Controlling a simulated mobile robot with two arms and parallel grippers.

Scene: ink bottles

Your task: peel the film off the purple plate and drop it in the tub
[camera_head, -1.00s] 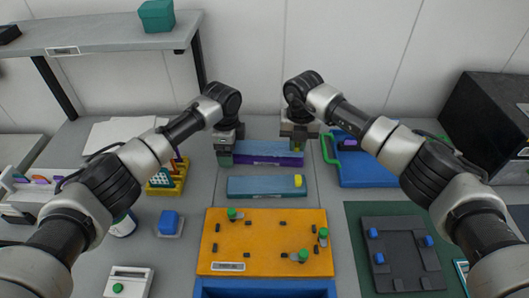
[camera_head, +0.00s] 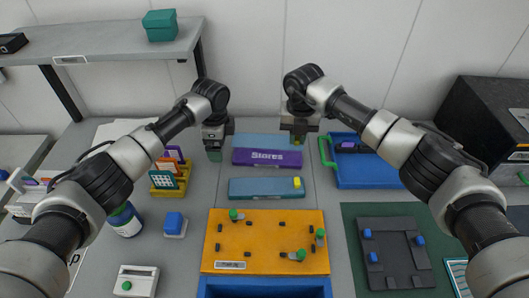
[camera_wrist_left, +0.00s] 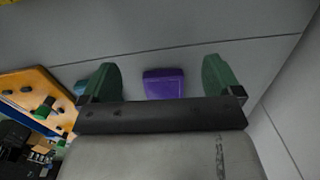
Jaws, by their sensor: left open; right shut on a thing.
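The purple plate (camera_head: 267,157), lettered "Stores", lies at the back middle. A blue-teal film (camera_head: 264,141) shows as a strip behind it. My right gripper (camera_head: 298,141) is shut on the film at its right end; the pinch itself is hard to make out. My left gripper (camera_head: 215,153) is open and empty, just left of the plate and apart from it. In the left wrist view the plate's purple end (camera_wrist_left: 164,84) shows between its spread green fingers. A blue container (camera_head: 265,288), cut off at the bottom edge, looks like the tub.
A teal plate (camera_head: 262,189) with a yellow block lies in front of the purple plate. An orange board (camera_head: 265,225) with green knobs is nearer. A blue tray (camera_head: 370,178) stands right, and a yellow rack (camera_head: 166,190) and bottle (camera_head: 124,222) stand left.

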